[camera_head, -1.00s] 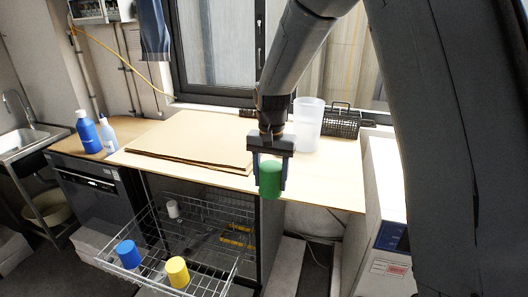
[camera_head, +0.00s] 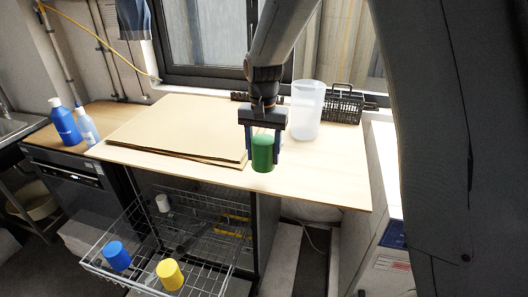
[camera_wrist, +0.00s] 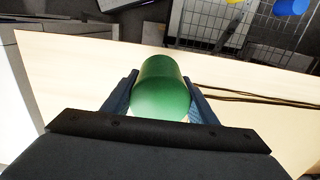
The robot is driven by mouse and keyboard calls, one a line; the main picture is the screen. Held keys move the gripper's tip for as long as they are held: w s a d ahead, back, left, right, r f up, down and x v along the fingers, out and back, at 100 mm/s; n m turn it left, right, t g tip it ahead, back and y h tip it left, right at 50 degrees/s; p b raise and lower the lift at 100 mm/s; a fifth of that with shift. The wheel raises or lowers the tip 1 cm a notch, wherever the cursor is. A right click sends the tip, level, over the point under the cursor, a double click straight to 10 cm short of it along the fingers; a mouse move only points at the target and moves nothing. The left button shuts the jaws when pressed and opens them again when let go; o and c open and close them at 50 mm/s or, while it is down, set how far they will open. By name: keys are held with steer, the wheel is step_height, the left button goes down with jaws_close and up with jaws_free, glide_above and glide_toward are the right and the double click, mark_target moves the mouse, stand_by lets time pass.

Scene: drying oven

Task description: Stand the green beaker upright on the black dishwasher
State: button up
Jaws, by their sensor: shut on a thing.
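The green beaker (camera_head: 263,153) is between the fingers of my gripper (camera_head: 263,148), which is shut on it. In the head view the beaker looks roughly upright, in front of the wooden worktop near its front edge. In the wrist view the green beaker (camera_wrist: 161,88) sits between the two blue fingers (camera_wrist: 160,98), with the wooden top behind it. I cannot tell whether its base touches the top. The black dishwasher (camera_head: 75,185) stands at the left, its front dark, under a wooden counter that carries two bottles.
A flat cardboard stack (camera_head: 185,125) lies on the worktop (camera_head: 325,178). A translucent container (camera_head: 307,110) and a black basket (camera_head: 344,106) stand behind my gripper. Below, a pulled-out wire rack (camera_head: 165,240) holds a blue beaker (camera_head: 117,256), a yellow beaker (camera_head: 170,274) and a white one (camera_head: 162,203).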

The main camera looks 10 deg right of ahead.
steer(key=shift+f+b, duration=1.05)
steer(key=shift+f, duration=2.1)
steer(key=shift+f, duration=0.3)
steer(key=o, duration=1.1)
step_height(320, 180, up, 8)
steer(key=b, duration=0.2)
steer(key=shift+f, duration=0.1)
